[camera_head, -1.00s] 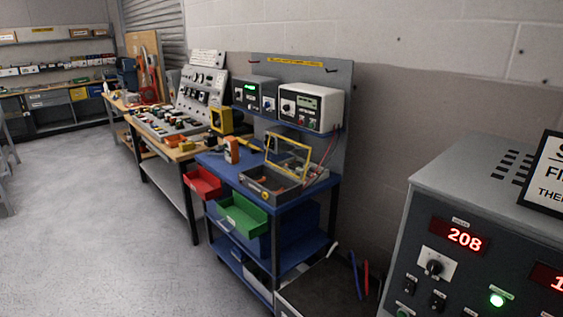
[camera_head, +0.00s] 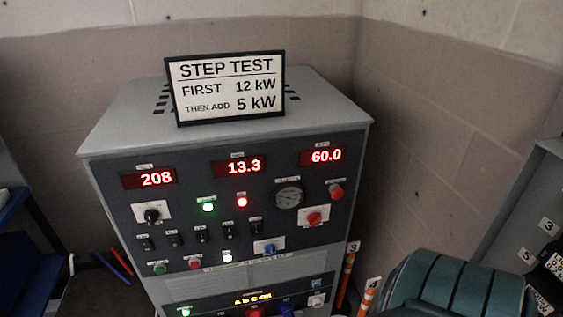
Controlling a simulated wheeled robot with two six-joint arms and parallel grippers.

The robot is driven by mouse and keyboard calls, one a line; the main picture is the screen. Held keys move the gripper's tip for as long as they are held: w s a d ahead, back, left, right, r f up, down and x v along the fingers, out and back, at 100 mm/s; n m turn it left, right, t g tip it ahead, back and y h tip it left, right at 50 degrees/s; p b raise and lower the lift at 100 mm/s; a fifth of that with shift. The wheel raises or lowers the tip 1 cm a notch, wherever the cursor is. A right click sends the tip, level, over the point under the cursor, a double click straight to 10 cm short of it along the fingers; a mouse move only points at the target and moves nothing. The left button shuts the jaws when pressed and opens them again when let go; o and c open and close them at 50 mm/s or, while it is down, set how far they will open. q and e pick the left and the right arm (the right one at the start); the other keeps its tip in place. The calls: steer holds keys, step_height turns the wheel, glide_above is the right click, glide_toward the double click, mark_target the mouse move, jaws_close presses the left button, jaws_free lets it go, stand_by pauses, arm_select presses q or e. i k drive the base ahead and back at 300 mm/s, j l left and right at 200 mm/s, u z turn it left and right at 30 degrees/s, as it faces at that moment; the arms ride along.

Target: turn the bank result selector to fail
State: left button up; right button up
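A grey cabinet (camera_head: 350,150) with a dark front panel fills the middle of the head view. Its panel carries a black rotary knob (camera_head: 151,216) on a white plate at the left, a red knob (camera_head: 314,218) on a white plate at the right, and a blue knob (camera_head: 270,249) below. The small labels are too blurred to read, so I cannot tell which knob is the bank result selector or where it points. Neither of my grippers is in view.
Red displays (camera_head: 240,166) read 208, 13.3 and 60.0. A "STEP TEST" sign (camera_head: 228,88) stands on top. Green (camera_head: 208,207) and red (camera_head: 242,202) lamps glow. A teal ribbed unit (camera_head: 455,285) and orange-white posts (camera_head: 347,275) stand at the lower right. Walls are close behind.

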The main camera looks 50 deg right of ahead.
mark_target(270, 249)
steer(key=z, duration=1.2)
